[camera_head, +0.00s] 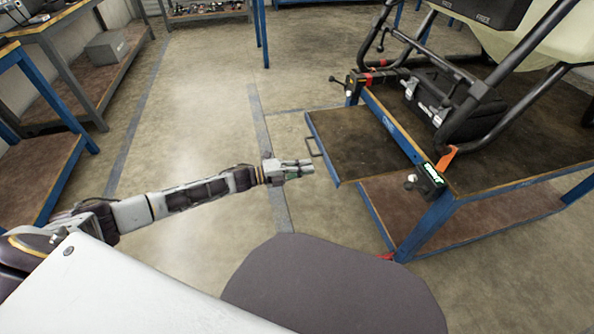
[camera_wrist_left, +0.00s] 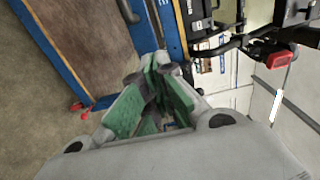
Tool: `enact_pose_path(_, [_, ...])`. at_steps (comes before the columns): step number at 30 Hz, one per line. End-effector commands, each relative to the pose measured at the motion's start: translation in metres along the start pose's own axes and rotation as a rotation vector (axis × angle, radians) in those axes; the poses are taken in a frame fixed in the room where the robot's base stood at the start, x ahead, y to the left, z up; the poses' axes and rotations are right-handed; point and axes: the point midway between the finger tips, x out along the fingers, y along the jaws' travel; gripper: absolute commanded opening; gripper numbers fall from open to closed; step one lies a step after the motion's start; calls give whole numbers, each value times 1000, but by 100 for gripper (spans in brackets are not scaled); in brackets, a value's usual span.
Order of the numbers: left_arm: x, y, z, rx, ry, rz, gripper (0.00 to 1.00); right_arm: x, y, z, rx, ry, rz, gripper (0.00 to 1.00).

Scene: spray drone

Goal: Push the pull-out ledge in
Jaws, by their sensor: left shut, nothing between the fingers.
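The pull-out ledge (camera_head: 350,145) is a brown board with a blue edge. It sticks out to the left from the blue-framed workbench (camera_head: 512,185), with a dark handle (camera_head: 314,146) on its outer edge. My left gripper (camera_head: 308,168) is shut and empty, just left of the ledge's near outer corner. I cannot tell whether it touches the ledge. In the left wrist view its green-padded fingers (camera_wrist_left: 160,75) are together, and a brown board with a blue edge (camera_wrist_left: 85,35) shows at upper left. My right gripper is not in view.
A dark tubular drone frame (camera_head: 480,110) stands on the workbench. A green-and-black clamp (camera_head: 427,180) sits at the bench corner. Other benches (camera_head: 60,60) stand at the left. The floor (camera_head: 215,110) between them is clear.

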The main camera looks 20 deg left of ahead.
Motion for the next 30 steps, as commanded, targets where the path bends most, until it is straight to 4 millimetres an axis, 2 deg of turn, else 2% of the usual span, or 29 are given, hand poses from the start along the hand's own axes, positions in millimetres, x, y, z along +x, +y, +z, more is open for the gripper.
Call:
enact_pose_path(15, [45,1,0,0,0,-1,0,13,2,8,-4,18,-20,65])
enact_pose_path(30, [53,0,0,0,0,0,0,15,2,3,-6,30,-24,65])
